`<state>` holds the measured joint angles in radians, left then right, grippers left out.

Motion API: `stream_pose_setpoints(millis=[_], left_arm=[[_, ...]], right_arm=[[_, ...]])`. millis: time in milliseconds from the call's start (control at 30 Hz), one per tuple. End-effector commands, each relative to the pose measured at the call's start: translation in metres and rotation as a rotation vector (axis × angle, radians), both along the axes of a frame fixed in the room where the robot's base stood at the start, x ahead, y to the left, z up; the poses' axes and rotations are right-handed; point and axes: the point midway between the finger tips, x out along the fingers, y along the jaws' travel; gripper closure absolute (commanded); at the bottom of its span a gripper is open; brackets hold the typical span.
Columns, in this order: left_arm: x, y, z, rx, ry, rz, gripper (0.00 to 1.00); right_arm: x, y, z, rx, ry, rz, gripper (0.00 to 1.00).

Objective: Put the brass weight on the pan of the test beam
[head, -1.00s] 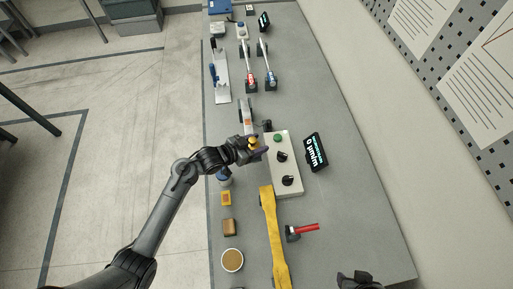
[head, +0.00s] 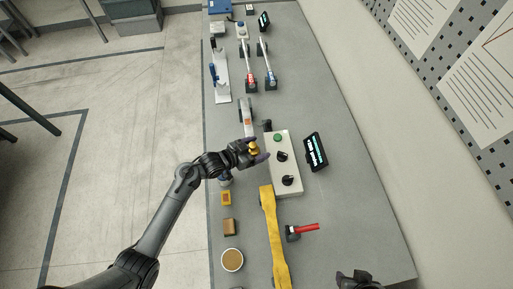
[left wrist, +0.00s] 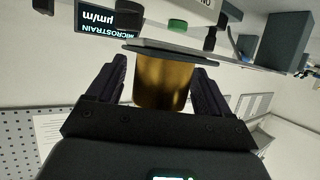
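The brass weight (head: 253,149) is between the fingers of my left gripper (head: 257,151) in the head view. The left wrist view, which is upside down, shows the weight (left wrist: 161,80) standing against the flat grey pan (left wrist: 175,53). My left gripper (left wrist: 157,88) has its fingers apart, with a gap on each side of the weight. The test beam (head: 246,118) runs away from the gripper; the pan is mostly hidden in the head view. A dark part of my right arm, probably its gripper (head: 357,280), shows at the bottom edge; its fingers are unclear.
The control box (head: 285,182) with a green button and black knobs is right of the left gripper. A display (head: 315,151) stands beyond it. A yellow strap (head: 272,235), a red-handled tool (head: 304,229) and small blocks lie nearer. The right bench side is clear.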

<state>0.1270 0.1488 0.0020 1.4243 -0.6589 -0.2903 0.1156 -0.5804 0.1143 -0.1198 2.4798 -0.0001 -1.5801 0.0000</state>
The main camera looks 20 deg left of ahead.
Motion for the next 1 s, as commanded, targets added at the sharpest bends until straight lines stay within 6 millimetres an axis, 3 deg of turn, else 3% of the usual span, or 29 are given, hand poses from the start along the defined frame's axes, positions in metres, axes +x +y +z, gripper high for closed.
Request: stream_pose_setpoints(millis=[367,1000], left_arm=[[-0.006,0.005,0.005,0.001,0.001,0.001,0.20],[-0.083,0.057,0.044,0.002,0.000,0.001,0.20]], right_arm=[[0.000,-0.002,0.002,-0.007,0.000,0.005,0.57],[0.000,-0.001,0.005,-0.004,-0.001,0.004,0.57]])
